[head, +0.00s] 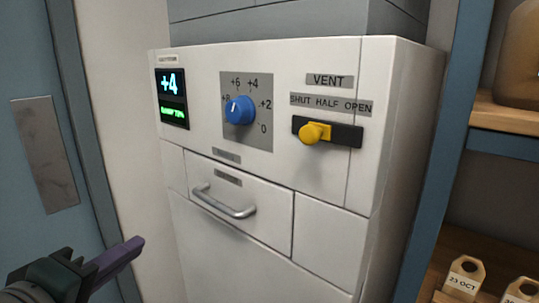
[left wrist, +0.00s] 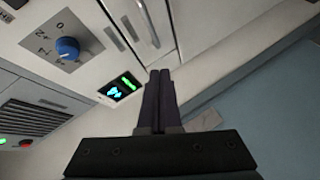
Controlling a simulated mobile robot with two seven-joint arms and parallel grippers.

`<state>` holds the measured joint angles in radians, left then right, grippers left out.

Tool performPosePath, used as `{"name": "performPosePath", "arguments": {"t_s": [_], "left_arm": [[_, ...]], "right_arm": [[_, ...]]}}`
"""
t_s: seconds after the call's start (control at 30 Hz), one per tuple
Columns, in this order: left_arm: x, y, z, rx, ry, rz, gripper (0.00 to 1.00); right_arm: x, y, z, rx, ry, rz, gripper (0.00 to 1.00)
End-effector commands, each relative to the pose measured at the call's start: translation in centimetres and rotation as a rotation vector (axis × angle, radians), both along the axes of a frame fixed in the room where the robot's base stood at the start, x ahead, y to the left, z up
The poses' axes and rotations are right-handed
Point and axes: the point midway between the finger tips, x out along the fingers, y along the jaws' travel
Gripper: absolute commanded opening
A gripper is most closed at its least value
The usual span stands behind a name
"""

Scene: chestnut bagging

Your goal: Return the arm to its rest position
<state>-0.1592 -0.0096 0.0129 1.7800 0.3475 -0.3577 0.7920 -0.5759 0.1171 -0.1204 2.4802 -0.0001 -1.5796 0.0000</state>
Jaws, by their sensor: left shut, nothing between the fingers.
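My left gripper (head: 128,250) is at the lower left of the head view, in front of and apart from the white cabinet. In the left wrist view its two dark fingers (left wrist: 159,75) lie together, with nothing between them. The cabinet (head: 330,225) carries a blue knob (head: 240,110), a display (head: 172,98) reading +4 and a yellow vent slider (head: 314,132) near the SHUT end of its black track. The knob also shows in the left wrist view (left wrist: 67,47). My right gripper is in neither view.
A drawer with a metal handle (head: 224,203) is closed below the knob. A blue door with a grey plate (head: 45,152) stands at the left. At the right, shelves hold a brown container (head: 518,60) and a tag reading 23 OCT (head: 463,279).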

Motion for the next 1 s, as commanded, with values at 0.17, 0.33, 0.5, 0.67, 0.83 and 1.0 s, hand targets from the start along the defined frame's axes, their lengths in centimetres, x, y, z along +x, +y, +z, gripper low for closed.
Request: {"name": "performPosePath", "arguments": {"t_s": [0.17, 0.33, 0.5, 0.67, 0.83, 1.0], "left_arm": [[-4.0, -1.4, 7.4, 0.255, 0.160, -0.168, 0.00], [-9.3, -1.9, 13.0, 0.522, 0.337, -0.366, 0.00], [-15.2, -1.3, 19.3, 0.757, 0.511, -0.573, 0.00], [-20.2, -0.4, 24.4, 0.915, 0.646, -0.744, 0.00], [-23.3, 0.4, 27.1, 0.994, 0.728, -0.851, 0.00], [-23.9, 0.6, 27.3, 1.009, 0.745, -0.873, 0.00]], "right_arm": [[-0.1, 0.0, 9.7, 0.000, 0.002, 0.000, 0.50], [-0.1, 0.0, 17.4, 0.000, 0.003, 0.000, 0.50], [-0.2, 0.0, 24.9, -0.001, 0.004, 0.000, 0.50], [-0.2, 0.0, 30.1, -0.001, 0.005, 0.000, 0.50], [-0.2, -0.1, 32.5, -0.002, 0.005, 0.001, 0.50], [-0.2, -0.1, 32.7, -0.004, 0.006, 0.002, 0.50]]}}
